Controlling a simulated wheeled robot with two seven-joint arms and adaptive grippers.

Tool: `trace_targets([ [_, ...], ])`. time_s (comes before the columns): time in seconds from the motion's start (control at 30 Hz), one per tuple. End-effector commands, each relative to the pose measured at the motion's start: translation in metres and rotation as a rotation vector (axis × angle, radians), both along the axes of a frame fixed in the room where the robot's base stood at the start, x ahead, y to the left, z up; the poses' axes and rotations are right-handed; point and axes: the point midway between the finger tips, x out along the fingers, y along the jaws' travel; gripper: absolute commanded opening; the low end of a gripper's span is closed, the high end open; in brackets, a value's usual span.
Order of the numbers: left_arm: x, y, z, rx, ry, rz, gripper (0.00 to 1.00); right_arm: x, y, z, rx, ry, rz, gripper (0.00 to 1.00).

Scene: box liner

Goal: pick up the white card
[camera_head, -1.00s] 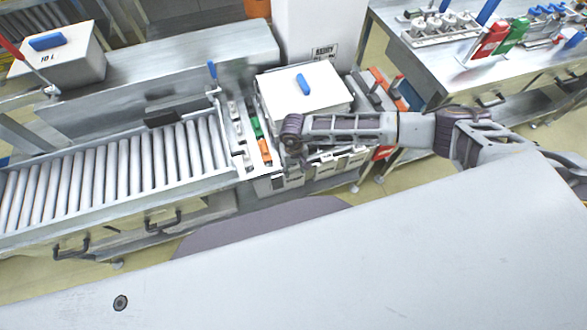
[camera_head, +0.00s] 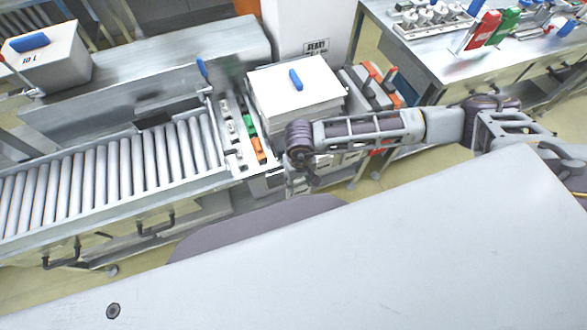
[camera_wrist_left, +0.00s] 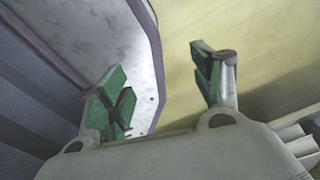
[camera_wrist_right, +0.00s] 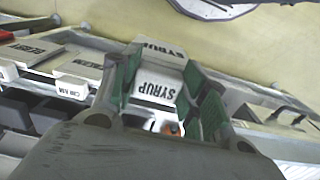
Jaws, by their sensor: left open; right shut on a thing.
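My right gripper (camera_wrist_right: 160,72) is shut on a white card (camera_wrist_right: 157,88) lettered SYRUP, which shows between its green-padded fingers. A second white face with the same lettering (camera_wrist_right: 160,50) shows just beyond; I cannot tell if it is a separate piece. In the head view my right gripper (camera_head: 308,180) hangs at the front edge of the white-topped stack (camera_head: 297,100), and the card cannot be made out there. My left gripper (camera_wrist_left: 160,65) is open and empty, with a grey rounded edge and yellow floor beyond it.
A roller conveyor (camera_head: 110,175) runs to the left of the stack. A narrow tray of green and orange pieces (camera_head: 250,125) lies between them. A metal table (camera_head: 430,50) with red and green items stands at the right. Other labelled white pieces (camera_wrist_right: 75,68) lie left of my right gripper.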

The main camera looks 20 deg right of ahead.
Motion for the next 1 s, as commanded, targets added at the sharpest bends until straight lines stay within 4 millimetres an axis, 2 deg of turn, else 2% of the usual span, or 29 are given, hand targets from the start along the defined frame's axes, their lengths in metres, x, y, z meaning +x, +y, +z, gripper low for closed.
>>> trace_targets([
  [0.2, 0.004, 0.015, -0.008, 0.017, -0.005, 0.0, 0.66, -0.039, -0.001, -0.002, 0.0, 0.003, 0.002, 0.2],
  [0.5, 0.007, 0.016, -0.015, 0.018, -0.009, 0.0, 0.66, -0.084, -0.003, -0.001, 0.001, 0.003, 0.001, 0.2],
  [0.7, 0.01, 0.017, -0.018, 0.017, -0.012, -0.001, 0.66, -0.1, -0.004, -0.001, 0.0, 0.001, 0.0, 0.2],
  [1.0, 0.012, 0.018, -0.018, 0.02, -0.014, -0.002, 0.66, -0.105, -0.004, 0.0, 0.0, 0.0, 0.0, 0.2],
])
